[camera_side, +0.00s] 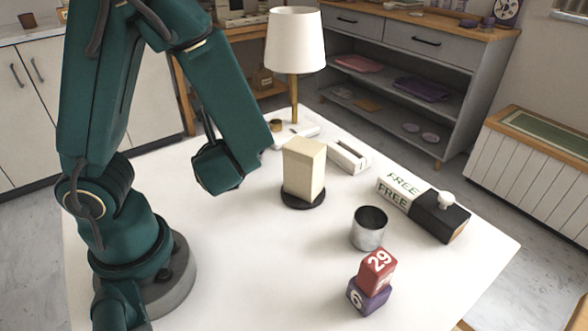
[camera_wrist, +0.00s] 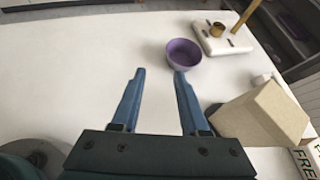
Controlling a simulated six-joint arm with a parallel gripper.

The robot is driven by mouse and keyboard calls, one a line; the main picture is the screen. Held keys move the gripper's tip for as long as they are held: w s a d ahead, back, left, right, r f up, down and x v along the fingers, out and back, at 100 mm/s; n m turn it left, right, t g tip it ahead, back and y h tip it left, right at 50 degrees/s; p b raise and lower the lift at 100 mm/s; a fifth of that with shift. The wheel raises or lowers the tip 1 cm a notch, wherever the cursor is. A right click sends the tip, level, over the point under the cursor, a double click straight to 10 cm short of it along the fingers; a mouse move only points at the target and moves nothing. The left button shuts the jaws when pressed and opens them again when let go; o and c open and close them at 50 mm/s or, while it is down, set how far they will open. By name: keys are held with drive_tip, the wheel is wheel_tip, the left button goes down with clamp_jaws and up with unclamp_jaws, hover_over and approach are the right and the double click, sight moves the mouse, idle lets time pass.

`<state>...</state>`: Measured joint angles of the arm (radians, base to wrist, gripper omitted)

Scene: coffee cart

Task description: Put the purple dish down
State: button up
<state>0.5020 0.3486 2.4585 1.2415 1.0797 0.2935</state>
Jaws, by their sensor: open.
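The purple dish (camera_wrist: 183,55) stands upright on the white table, beyond my right fingertip in the wrist view. It looks empty. I do not see it in the side view, where my arm is in the way. My gripper (camera_wrist: 159,74) is open, with two blue fingers spread and nothing between them. The right fingertip appears close to the dish's near rim; I cannot tell whether they touch. In the side view the fingers are hidden behind my wrist.
A cream block on a dark round base (camera_side: 303,168) stands right of my wrist. The lamp (camera_side: 295,40) is behind it; its white base (camera_wrist: 222,40) is right of the dish. A metal cup (camera_side: 369,228) and stacked cubes (camera_side: 377,272) stand nearer. Table left of the dish is clear.

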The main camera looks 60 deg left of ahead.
drive_tip(key=s+d+r+n+g+h, duration=0.25)
drive_tip(key=s+d+n+h, duration=0.3)
drive_tip(key=n, duration=0.75)
drive_tip(key=w+d+r+n+t+h, duration=0.2)
drive_tip(key=d+r+n+t+h, duration=0.2)
drive_tip(key=d+n, duration=0.3)
drive_tip(key=shift+w+r+n+h, duration=0.2)
drive_tip(key=shift+r+n+h, duration=0.4)
drive_tip(key=shift+r, duration=0.15)
